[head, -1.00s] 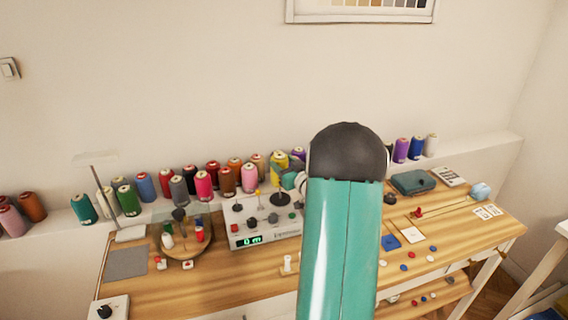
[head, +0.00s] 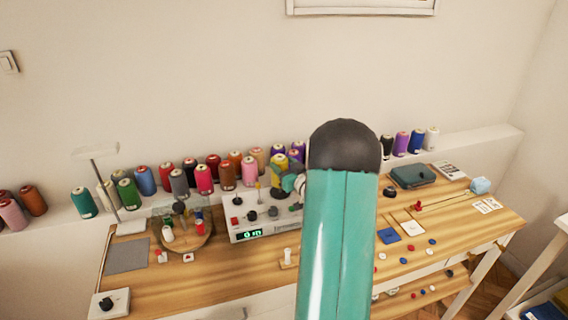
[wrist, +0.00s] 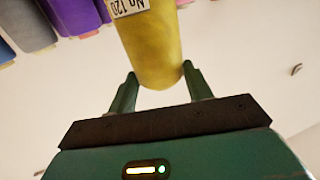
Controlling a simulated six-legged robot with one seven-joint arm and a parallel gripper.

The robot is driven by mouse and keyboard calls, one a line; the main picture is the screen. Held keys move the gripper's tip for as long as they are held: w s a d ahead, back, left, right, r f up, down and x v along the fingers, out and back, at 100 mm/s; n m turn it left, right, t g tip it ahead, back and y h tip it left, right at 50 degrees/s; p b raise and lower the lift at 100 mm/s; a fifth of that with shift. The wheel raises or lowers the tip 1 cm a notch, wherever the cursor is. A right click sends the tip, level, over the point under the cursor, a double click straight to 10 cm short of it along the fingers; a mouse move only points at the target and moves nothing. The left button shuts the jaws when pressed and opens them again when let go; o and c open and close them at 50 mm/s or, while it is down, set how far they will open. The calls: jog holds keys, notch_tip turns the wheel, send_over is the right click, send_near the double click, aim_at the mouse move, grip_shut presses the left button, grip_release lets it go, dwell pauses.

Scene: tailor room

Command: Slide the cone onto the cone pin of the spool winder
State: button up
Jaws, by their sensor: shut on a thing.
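My gripper (wrist: 160,88) is shut on a yellow cone (wrist: 152,45) in the wrist view, with a finger on each side of the cone's near end. An upside-down "No 120" label shows on the cone. In the head view, the held cone (head: 279,163) is small and partly covered by my gripper (head: 284,184), just left of my large arm link. The spool winder (head: 262,231) is a white box with a green display and black knobs on the table. The gripper is over its back right part. The cone pin cannot be made out there.
A row of coloured thread cones (head: 204,178) stands on the ledge behind the table (head: 190,281). A round wooden stand (head: 186,238) with small spools is left of the winder. A small white spool (head: 288,256) stands in front. My arm link hides the table's middle.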

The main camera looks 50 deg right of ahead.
jog(key=shift+f, duration=1.55)
jog(key=o, duration=1.2)
jog(key=shift+f, duration=0.1)
jog(key=v, duration=1.3)
jog(key=shift+s+a, duration=0.1)
jog(key=shift+s, duration=0.3)
